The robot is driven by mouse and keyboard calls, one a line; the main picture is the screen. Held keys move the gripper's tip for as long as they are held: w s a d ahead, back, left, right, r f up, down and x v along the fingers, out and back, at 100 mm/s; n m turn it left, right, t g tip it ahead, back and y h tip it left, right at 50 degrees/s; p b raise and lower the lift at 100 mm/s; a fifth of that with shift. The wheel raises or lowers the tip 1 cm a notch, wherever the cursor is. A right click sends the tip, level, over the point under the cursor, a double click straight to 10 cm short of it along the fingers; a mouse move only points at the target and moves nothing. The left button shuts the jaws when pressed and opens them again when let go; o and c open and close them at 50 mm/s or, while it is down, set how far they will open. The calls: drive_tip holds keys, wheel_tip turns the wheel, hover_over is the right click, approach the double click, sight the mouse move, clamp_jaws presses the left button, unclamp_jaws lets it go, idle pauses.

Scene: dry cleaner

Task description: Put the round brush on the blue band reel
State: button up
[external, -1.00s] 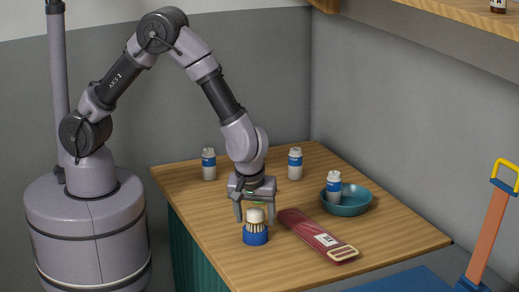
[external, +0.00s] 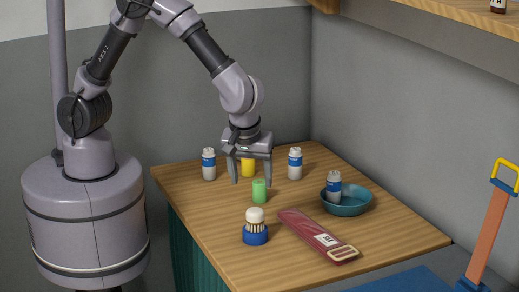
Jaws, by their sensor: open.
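The round brush (external: 255,215), with a pale knob top and tan bristles below it, stands upright on the blue band reel (external: 255,237) near the front left of the wooden table. My gripper (external: 250,182) is open and empty. It is above and behind the brush and reel, apart from both, with its fingers pointing down. No part of the brush or the reel's front is covered by the gripper.
A green cylinder (external: 259,191) and a yellow one (external: 248,168) stand near my gripper. White-and-blue bottles (external: 209,165) (external: 295,164) stand behind; another (external: 333,186) is in the teal bowl (external: 350,204).

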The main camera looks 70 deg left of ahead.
drive_tip(key=a+r+m+h, duration=0.1)
drive_tip(key=a+r+m, duration=0.3)
drive_tip(key=a+r, duration=0.65)
drive_tip(key=s+a+r+m+t, duration=0.1)
drive_tip(key=s+a+r+m, duration=0.2)
drive_tip(key=s+a+m, duration=0.2)
drive_tip(key=s+a+r+m+t, duration=0.2)
drive_tip(key=s+a+r+m, duration=0.2)
drive_tip(key=s+a+m, duration=0.2)
drive_tip(key=s+a, duration=0.2)
drive_tip(key=a, duration=0.2)
drive_tip(key=shift+a+h, duration=0.2)
drive_tip(key=shift+h, duration=0.1)
